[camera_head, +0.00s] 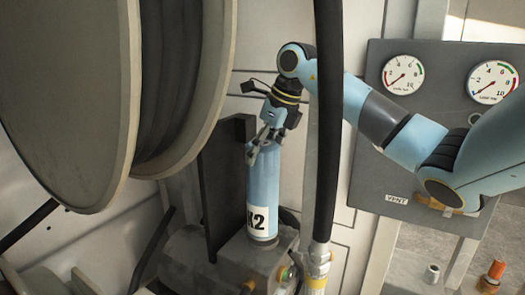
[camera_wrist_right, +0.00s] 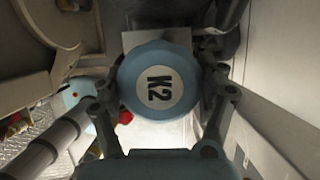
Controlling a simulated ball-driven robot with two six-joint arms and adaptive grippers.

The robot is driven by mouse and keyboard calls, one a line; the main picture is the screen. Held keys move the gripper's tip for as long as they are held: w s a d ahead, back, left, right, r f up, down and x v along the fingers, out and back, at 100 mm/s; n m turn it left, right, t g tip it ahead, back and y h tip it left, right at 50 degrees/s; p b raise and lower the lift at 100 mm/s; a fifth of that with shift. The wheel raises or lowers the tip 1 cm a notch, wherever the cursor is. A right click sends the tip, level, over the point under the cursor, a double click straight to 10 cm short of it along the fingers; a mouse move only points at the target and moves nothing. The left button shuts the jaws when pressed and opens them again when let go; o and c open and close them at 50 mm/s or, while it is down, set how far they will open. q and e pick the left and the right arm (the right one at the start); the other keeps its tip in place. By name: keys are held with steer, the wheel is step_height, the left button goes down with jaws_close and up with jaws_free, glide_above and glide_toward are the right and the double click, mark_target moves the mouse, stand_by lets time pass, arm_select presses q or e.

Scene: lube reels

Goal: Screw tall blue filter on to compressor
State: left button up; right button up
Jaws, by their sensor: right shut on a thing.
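The tall blue filter (camera_head: 262,185), with a white K2 label, stands upright. Its lower end meets the top of the grey compressor block (camera_head: 232,262); whether the threads are engaged cannot be seen. My right gripper (camera_head: 262,146) comes from above and is shut around the filter's upper end. In the right wrist view the filter's round blue top (camera_wrist_right: 132,72) with a K2 disc sits between the two dark fingers, one on each side. My left gripper is not in view.
A black hose (camera_head: 328,110) hangs vertically just right of the filter. A large hose reel (camera_head: 75,90) fills the left. A dark upright plate (camera_head: 222,190) stands close beside the filter. A grey panel with gauges (camera_head: 403,75) is at right, with an orange-red fitting (camera_head: 495,270) below it.

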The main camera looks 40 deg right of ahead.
steer(key=shift+f+b, duration=0.5)
steer(key=shift+b, duration=0.05)
stand_by(0.8)
stand_by(0.3)
steer(key=m+h, duration=0.1)
steer(key=m, duration=0.1)
steer(key=shift+a+r+m+p, duration=0.1)
steer(key=shift+m+p, duration=0.3)
steer(key=shift+m+h, duration=0.5)
steer(key=shift+m, duration=0.7)
